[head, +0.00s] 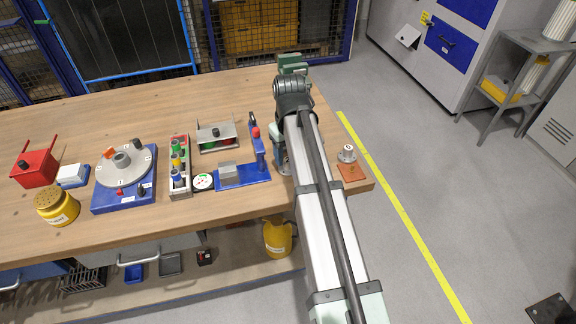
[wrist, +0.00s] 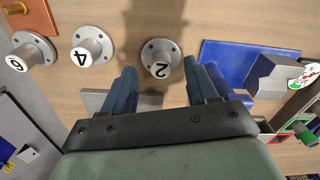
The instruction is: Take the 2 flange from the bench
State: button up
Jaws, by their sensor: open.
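The 2 flange (wrist: 161,58) is a grey metal disc with bolt holes and a raised hub marked with a black 2. It sits on the wooden bench in the wrist view. My gripper (wrist: 160,70) is open, with its two blue fingers apart, one to each side of the 2 flange in the picture. I cannot tell how far above the bench the fingertips are. In the head view my arm hides the 2 flange; one flange (head: 347,154) shows to the arm's right.
A blue fixture (head: 243,174) stands left of my arm; its blue base (wrist: 235,60) is close right of the fingers. An orange-brown plate (head: 351,172) lies near the right bench edge. A rotary jig (head: 125,170) and a red box (head: 36,168) stand farther left.

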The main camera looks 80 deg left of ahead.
aim_at(288, 164)
jog(key=shift+a+f, duration=0.1)
jog(key=shift+f, duration=1.65)
grip_shut()
